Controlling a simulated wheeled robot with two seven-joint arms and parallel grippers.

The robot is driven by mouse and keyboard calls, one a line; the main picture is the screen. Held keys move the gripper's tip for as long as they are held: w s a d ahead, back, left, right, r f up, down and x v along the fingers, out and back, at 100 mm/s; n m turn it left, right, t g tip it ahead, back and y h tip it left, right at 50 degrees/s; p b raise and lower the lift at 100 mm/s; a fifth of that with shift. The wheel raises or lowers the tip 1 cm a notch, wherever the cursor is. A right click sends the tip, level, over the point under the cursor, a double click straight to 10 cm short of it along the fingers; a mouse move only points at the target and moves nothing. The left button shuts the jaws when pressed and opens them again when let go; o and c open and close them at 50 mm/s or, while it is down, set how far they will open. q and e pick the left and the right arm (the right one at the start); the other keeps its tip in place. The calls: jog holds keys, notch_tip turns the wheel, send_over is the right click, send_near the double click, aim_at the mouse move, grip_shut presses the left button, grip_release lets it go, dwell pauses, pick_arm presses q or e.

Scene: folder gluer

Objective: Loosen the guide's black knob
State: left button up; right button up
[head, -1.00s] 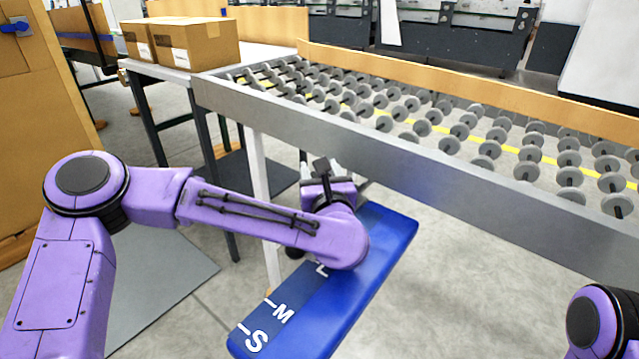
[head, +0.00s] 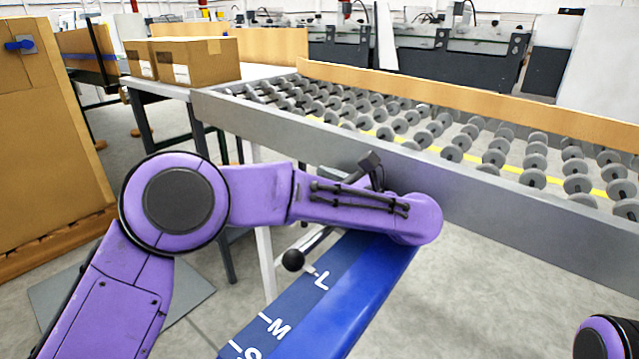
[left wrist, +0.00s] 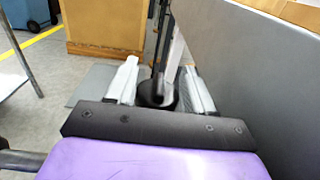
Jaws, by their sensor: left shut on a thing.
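The blue guide plate (head: 345,290) with white S, M and L marks lies below the roller conveyor's side rail. A black ball (head: 293,260) on a thin metal rod sticks out to the left near the L mark. The knob's far side is hidden. My right gripper is out of view.
The grey conveyor side rail (head: 480,205) runs close beside my left wrist, with grey rollers (head: 450,153) behind it. Cardboard boxes (head: 205,60) stand on a table at the back left. A large cardboard stack (head: 40,150) stands at the left.

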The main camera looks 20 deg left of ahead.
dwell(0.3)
pick_arm(q)
jog(key=o, duration=0.9)
jog(key=shift+o, duration=0.2)
jog(key=p+v, duration=0.1)
jog(key=v, duration=0.9)
jog(key=shift+w+d, duration=0.1)
jog(key=shift+d, duration=0.15)
